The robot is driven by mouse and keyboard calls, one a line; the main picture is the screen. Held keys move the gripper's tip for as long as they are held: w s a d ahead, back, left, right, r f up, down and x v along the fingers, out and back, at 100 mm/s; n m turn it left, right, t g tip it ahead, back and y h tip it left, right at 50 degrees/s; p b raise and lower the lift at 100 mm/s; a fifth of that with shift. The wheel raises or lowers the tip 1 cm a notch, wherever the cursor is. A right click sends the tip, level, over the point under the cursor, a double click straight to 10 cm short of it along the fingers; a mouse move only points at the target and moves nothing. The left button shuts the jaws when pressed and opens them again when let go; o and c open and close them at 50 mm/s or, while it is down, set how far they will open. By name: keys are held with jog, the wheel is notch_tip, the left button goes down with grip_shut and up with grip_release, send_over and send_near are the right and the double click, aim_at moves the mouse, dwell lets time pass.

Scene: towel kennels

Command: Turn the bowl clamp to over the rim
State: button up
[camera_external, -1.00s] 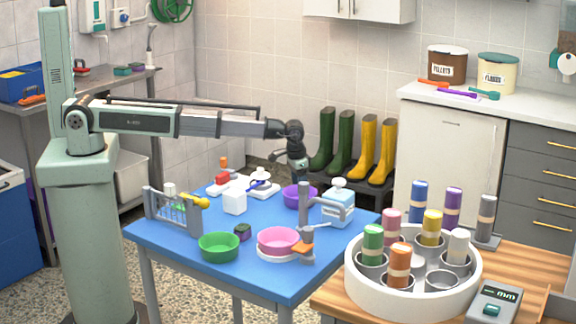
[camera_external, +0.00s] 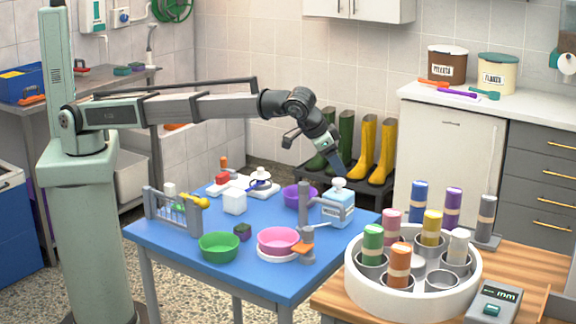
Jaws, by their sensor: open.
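The pink bowl (camera_external: 278,239) sits on a white round base at the front right of the blue table. A grey upright post (camera_external: 304,205) stands just behind its right side. An orange piece (camera_external: 303,249), seemingly part of the bowl clamp, is low at the post's foot, beside the bowl's right edge. A grey arm reaches right from the post, partly in front of the blue-and-white dispenser (camera_external: 339,208). My gripper (camera_external: 344,170) is open, pointing down above and behind the dispenser's top in the picture, apart from the bowl and the orange piece. Its fingers are small and dark.
A green bowl (camera_external: 218,246), a small dark cube (camera_external: 242,231) and a purple bowl (camera_external: 297,196) are on the table. A grey rack (camera_external: 173,212) stands at left, a white block (camera_external: 234,202) in the middle. A white round carousel (camera_external: 413,290) with coloured cylinders is at right.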

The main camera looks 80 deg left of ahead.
jog(key=g+h, duration=0.1)
send_near(307, 228)
jog(key=w+v, duration=0.1)
jog(key=v, duration=0.3)
jog(key=shift+n+g, duration=0.3)
jog(key=x, duration=1.2)
jog(key=shift+d+f, duration=0.15)
jog(key=shift+f, duration=0.3)
jog(key=shift+c, duration=0.3)
jog(key=c, duration=1)
